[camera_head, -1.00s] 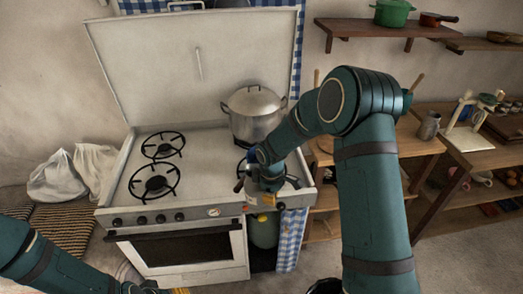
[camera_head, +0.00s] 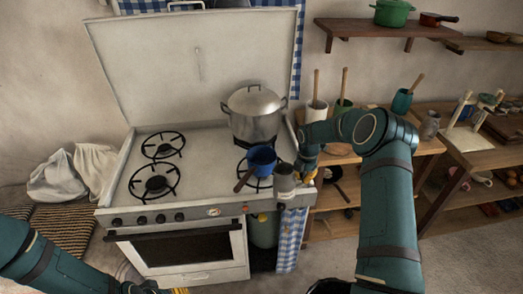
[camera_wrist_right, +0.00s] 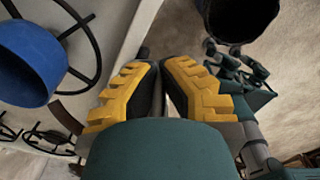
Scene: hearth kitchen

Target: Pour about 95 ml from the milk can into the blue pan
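The blue pan (camera_head: 262,157) stands on the front right burner, its dark handle pointing to the front left. It also shows at the left edge of the right wrist view (camera_wrist_right: 28,62). A small grey can (camera_head: 284,181), which I take as the milk can, is upright by the stove's front right corner. My right gripper (camera_head: 308,174) is against its right side. In the right wrist view its yellow fingers (camera_wrist_right: 161,68) are nearly together; the grip itself is hidden. My left gripper (camera_head: 165,290) is mostly cut off at the bottom edge. The pan's contents are not clear.
A large lidded pot (camera_head: 253,112) stands on the back right burner. The left burners (camera_head: 157,184) are clear. A wooden table (camera_head: 425,143) on the right holds utensil pots and a grey jug (camera_head: 430,125). The stove's raised lid (camera_head: 195,65) stands behind.

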